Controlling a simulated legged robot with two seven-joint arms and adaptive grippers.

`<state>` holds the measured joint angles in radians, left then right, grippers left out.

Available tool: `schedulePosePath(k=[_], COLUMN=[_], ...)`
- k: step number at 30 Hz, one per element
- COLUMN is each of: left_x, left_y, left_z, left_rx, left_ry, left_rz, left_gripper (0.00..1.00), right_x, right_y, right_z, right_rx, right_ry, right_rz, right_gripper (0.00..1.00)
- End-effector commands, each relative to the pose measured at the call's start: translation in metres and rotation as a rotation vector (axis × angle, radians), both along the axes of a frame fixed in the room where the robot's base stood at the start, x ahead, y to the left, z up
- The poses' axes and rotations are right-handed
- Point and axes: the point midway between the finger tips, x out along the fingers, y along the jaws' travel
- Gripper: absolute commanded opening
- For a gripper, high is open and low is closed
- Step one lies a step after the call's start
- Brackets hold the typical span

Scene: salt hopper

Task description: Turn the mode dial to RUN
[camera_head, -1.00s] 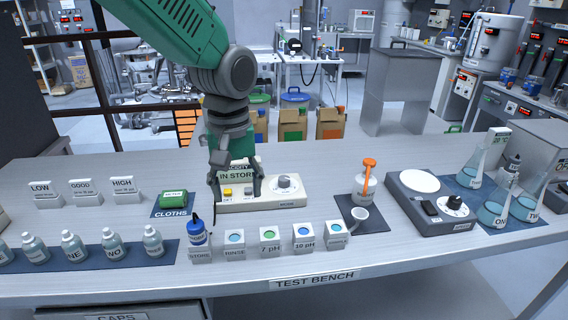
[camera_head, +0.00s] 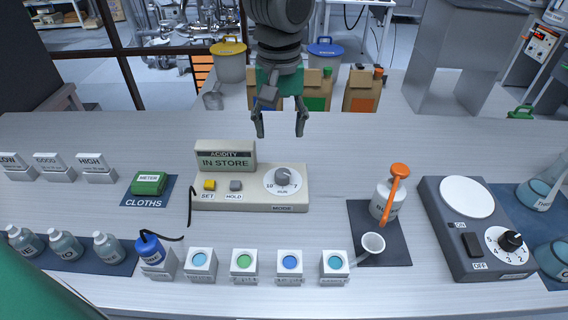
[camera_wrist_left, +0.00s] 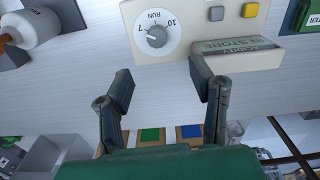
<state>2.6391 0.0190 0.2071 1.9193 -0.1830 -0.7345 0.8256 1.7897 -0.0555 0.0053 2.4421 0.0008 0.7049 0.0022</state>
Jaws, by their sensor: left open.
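The mode dial (camera_head: 282,178) is a grey knob on a white disc marked 10, 7 and RUN, at the right end of the cream acidity meter (camera_head: 252,200). RUN is on the disc's front side. In the wrist view the dial (camera_wrist_left: 157,37) is unobstructed, and its pale mark seems to face the 7 side; I cannot be sure. The meter's display (camera_head: 226,160) reads IN STORE. My left gripper (camera_head: 279,132) is open and empty, behind the dial and apart from it. In the wrist view its fingers (camera_wrist_left: 161,82) are spread below the dial. My right gripper is not in view.
Yellow SET (camera_head: 209,185) and grey HOLD (camera_head: 236,185) buttons sit left of the dial. Several small cups line the front, with a blue probe (camera_head: 151,250) at their left. A bottle (camera_head: 386,200) and a stirrer plate (camera_head: 475,240) stand right.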

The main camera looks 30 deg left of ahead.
Motion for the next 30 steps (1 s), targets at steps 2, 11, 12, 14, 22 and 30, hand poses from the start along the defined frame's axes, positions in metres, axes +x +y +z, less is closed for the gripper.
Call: schedulePosePath(k=[2,11,12,14,22,30], left_x=[0.001,0.002,0.002,0.001,0.003,0.003], left_y=[-0.001,0.007,0.008,0.009,0.003,0.001], left_z=[-0.018,-0.085,-0.092,-0.101,-0.122,-0.122], left_rx=[0.001,-0.009,-0.010,-0.010,-0.005,-0.003], left_ry=[0.007,0.009,0.008,0.008,0.003,0.003], left_rz=[-0.002,0.000,0.000,0.000,-0.001,-0.001], left_gripper=[0.49,0.49,0.49,0.49,0.49,0.49], right_x=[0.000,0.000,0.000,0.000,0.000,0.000], right_y=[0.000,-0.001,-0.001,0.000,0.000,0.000], right_z=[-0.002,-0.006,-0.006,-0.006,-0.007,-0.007], right_rx=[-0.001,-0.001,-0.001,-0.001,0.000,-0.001], right_ry=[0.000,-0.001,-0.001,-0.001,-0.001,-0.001], right_rz=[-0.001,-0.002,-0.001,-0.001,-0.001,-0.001], right_gripper=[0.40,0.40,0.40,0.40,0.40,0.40])
